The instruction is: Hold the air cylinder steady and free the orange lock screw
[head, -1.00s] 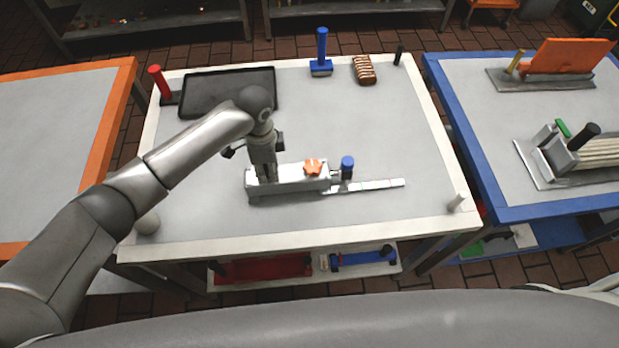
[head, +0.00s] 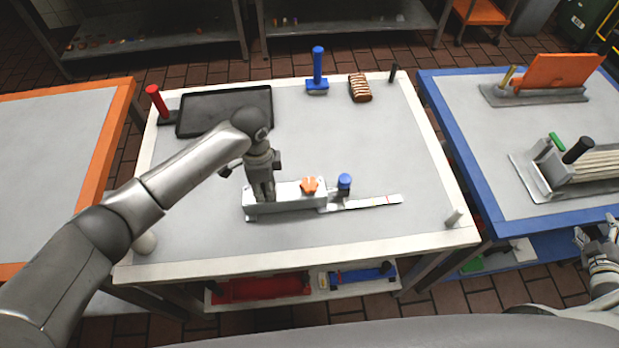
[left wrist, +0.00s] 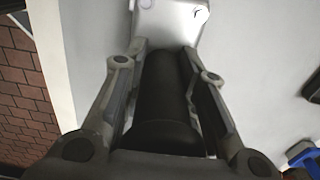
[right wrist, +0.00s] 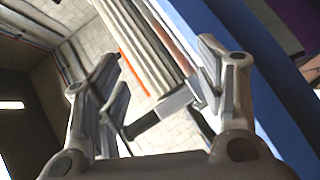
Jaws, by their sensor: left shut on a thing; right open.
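The air cylinder unit is a long silver block (head: 290,203) lying on the middle table. The orange lock screw (head: 309,185) sits on its top near the right end, with a blue knob (head: 344,182) just right of it. My left gripper (head: 262,194) is at the block's left end. In the left wrist view its fingers (left wrist: 165,75) are shut around a black upright cylinder (left wrist: 165,95) by the silver body. My right gripper (head: 596,236) is at the right edge, over the blue-edged table's front side, far from the screw. Its fingers are open and empty in the right wrist view (right wrist: 160,85).
A black tray (head: 225,92), a blue-handled tool (head: 317,75) and a brown-and-white striped loaf (head: 360,88) stand at the table's back. A narrow flat strip (head: 375,201) runs right from the block. The blue-edged table (head: 455,140) holds another device.

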